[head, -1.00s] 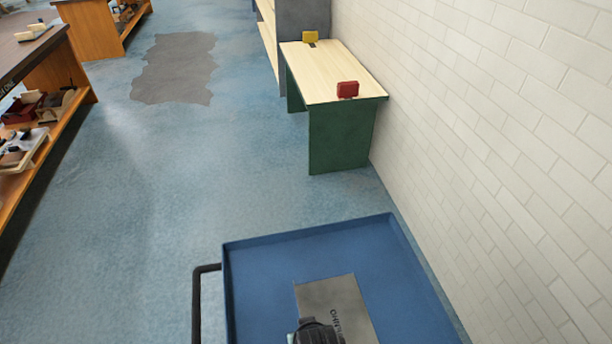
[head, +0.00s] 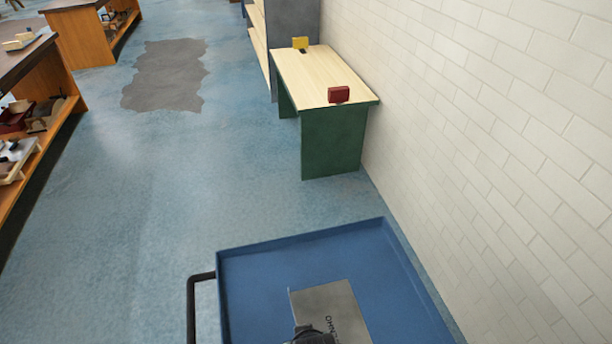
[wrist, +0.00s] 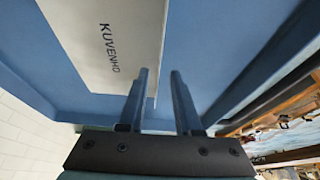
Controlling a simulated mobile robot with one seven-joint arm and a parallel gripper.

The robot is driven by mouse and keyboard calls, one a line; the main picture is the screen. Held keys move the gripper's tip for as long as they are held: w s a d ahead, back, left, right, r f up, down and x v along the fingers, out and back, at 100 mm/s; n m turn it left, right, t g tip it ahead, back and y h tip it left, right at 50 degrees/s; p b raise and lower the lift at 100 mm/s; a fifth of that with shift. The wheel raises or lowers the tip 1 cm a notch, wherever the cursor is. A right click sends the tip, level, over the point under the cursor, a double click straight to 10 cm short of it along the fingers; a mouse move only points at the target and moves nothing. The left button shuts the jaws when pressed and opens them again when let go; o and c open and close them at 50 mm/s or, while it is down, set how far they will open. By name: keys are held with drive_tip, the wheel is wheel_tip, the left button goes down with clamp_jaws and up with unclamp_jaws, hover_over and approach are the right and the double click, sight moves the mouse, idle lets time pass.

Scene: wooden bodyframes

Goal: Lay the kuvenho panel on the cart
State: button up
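The kuvenho panel (head: 335,305) is a flat grey plate with dark lettering. It lies over the blue tray of the cart (head: 300,258), well inside the rims, and looks flat. In the wrist view the panel (wrist: 100,35) shows its KUVENHO print, with blue tray surface around it. My gripper (wrist: 161,75) has its two fingers apart with a gap between them. The left finger overlaps the panel near its edge, and the right finger is over blue tray. In the head view my dark gripper (head: 313,336) covers the panel's near part.
A white brick wall (head: 500,150) runs close along the cart's right side. Wooden shelves (head: 40,130) stand at left; the floor between is clear.

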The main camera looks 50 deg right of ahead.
drive_tip(key=v, duration=0.8)
drive_tip(key=w+r+n+t+h, duration=0.2)
drive_tip(key=w+r+t, duration=0.5)
drive_tip(key=w+r, duration=1)
drive_tip(key=w+a+r+n+t, duration=0.1)
drive_tip(key=a+r+t, duration=0.2)
drive_tip(key=r, duration=0.6)
drive_tip(key=w+a+r+t, duration=0.2)
drive_tip(key=r, duration=0.7)
drive_tip(key=s+a+r+n+t+y, duration=0.1)
drive_tip(key=s+a+r+t, duration=0.2)
drive_tip(key=r, duration=0.7)
drive_tip(key=s+a+r+n+t+y, duration=0.1)
drive_tip(key=s+a+r+t, duration=0.3)
drive_tip(key=r, duration=0.6)
drive_tip(key=s+a+r+n+t+y, duration=0.1)
drive_tip(key=s+a+r+t+y, duration=0.1)
drive_tip(key=a+r, duration=0.4)
wheel_tip(320, 180, up, 4)
drive_tip(key=s+t, duration=0.1)
drive_tip(key=t, duration=0.1)
drive_tip(key=shift+s+a+r+t, duration=0.2)
drive_tip(key=shift+s+a+t, duration=0.1)
drive_tip(key=shift+s+a, duration=0.1)
